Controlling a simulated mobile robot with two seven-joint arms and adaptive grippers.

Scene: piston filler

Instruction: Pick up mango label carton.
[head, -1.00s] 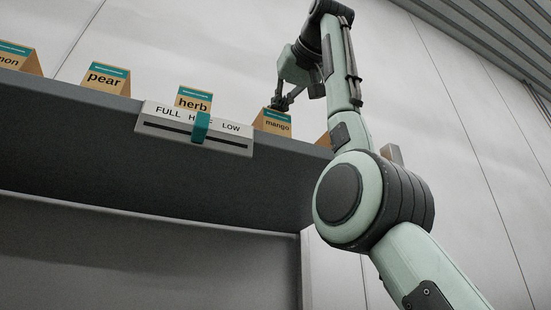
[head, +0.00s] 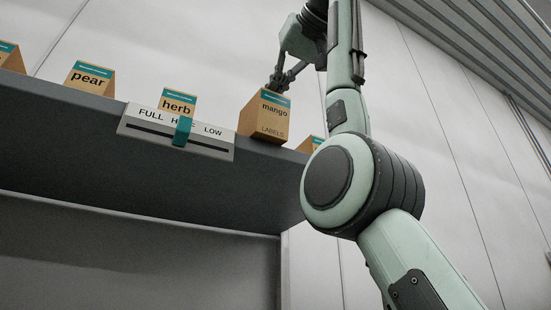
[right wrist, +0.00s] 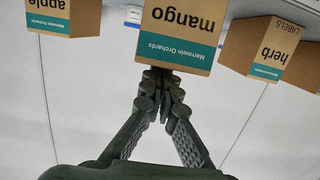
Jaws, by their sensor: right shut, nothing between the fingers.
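The mango label carton (head: 263,120) is a tan box with a teal band, at the front edge of the high grey shelf in the head view. Its front shows down to the word LABELS. In the right wrist view the carton (right wrist: 180,30) appears upside down, straight ahead of the fingers. My left gripper is out of view.
The grey shelf (head: 70,110) also bears a herb carton (head: 178,98), a pear carton (head: 88,78) and a partly seen carton (head: 310,145) at right. A FULL-LOW slider plate (head: 205,142) is on its front. An apple carton (right wrist: 62,17) shows in the wrist view.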

